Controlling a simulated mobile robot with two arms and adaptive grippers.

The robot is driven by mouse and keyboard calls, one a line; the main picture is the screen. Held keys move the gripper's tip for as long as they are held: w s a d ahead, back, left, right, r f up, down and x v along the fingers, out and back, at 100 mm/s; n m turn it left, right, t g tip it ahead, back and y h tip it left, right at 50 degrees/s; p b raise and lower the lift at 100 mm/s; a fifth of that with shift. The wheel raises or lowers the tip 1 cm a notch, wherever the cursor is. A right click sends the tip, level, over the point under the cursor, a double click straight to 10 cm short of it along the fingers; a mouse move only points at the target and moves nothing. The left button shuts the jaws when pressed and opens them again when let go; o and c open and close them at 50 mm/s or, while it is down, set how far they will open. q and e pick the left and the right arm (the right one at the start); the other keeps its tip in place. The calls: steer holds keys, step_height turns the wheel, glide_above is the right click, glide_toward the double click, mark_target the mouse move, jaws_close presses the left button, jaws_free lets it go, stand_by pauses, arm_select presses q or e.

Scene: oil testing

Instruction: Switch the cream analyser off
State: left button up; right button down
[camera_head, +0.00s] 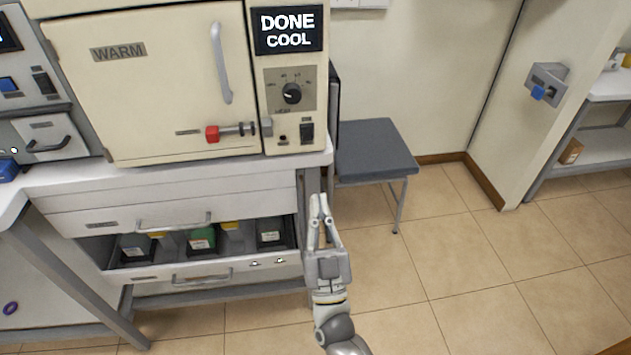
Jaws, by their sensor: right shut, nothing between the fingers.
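The cream analyser (170,40) stands on the white bench, with its door marked "WARM" shut. Its display (288,30) reads "DONE COOL". Below the display is a black knob (291,93) on a grey plate. My right gripper (319,203) is shut and empty, pointing up, below the switch and apart from the analyser. My left gripper is not in view.
An open drawer (208,276) under the bench holds several bottles and juts out left of my right arm. A dark chair (375,150) stands right of the bench. A grey box with a blue part (547,84) is on the right wall. The tiled floor at right is clear.

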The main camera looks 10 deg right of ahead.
mark_target(307, 129)
steer(key=x, duration=0.4)
steer(key=w+f+p+x, duration=0.1)
steer(key=x, duration=0.2)
steer(key=f+x, duration=0.1)
steer(key=x, duration=0.3)
steer(key=shift+w+r+p, duration=0.1)
steer(key=shift+w+p, duration=0.3)
steer(key=shift+w, duration=0.25)
steer(key=shift+w+d+f+b, duration=0.1)
steer(key=shift+w+f+b, duration=0.15)
steer(key=shift+b, duration=0.1)
steer(key=shift+w, duration=0.1)
steer(key=shift+f, duration=0.1)
steer(key=v, duration=1.2)
